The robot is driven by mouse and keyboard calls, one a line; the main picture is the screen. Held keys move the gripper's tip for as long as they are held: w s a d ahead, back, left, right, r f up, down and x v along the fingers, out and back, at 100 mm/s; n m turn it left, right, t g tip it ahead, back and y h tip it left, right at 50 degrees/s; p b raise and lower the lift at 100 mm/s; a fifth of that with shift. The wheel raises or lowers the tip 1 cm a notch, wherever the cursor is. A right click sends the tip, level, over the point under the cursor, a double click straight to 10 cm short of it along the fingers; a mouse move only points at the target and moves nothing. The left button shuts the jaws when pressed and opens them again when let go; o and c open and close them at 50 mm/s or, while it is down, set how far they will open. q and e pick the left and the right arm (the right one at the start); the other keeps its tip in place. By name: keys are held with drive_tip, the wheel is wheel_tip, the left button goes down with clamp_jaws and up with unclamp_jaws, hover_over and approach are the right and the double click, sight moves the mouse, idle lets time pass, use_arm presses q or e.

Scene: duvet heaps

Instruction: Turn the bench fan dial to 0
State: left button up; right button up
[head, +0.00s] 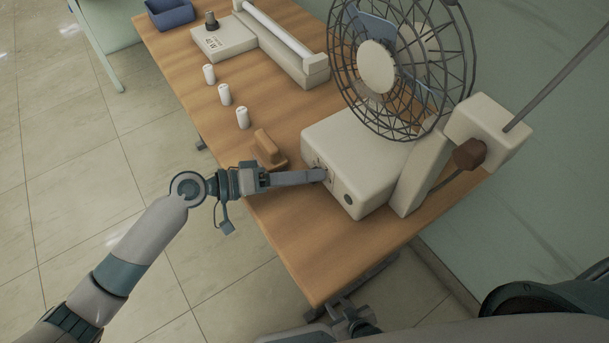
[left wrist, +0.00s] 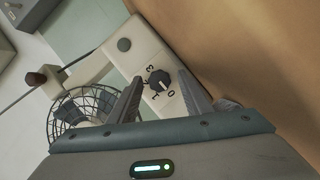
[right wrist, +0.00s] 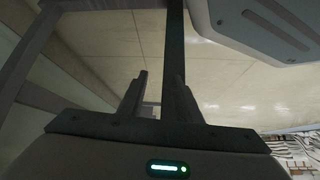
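The bench fan's off-white base (head: 365,145) stands on the wooden bench, with its round wire cage above. In the left wrist view, its dark dial (left wrist: 159,81) sits on the pale front panel, with numbers including 3, 1 and 0 printed around it. A light mark on the dial faces the 0 and 1 side; its exact setting is too small to tell. My left gripper (head: 321,175) is at the panel. Its open fingers (left wrist: 159,77) flank the dial with visible gaps. My right gripper (right wrist: 158,80) is open and empty, low near the bench's front edge.
Several white cylinders, including one (head: 242,117), stand along the bench edge. A white device with a long roller (head: 280,30) and a blue bin (head: 170,14) are at the back. The fan's post is right of its base.

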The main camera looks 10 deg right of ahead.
use_arm(q)
drive_tip(key=shift+a, duration=0.1)
idle(0.3)
drive_tip(key=shift+a, duration=0.5)
drive_tip(key=b+v, duration=0.4)
drive_tip(key=v, duration=1.2)
drive_tip(key=shift+r+b, duration=0.15)
drive_tip(key=shift+b, duration=0.25)
use_arm(e)
drive_tip(key=s+d+f+g+h, duration=0.1)
drive_tip(key=s+d+f+g, duration=0.2)
drive_tip(key=d+f, duration=0.1)
drive_tip(key=shift+s+d+g, duration=0.3)
use_arm(q)
drive_tip(key=shift+s+a, duration=0.1)
drive_tip(key=shift+a, duration=0.05)
use_arm(e)
drive_tip(key=shift+f, duration=0.1)
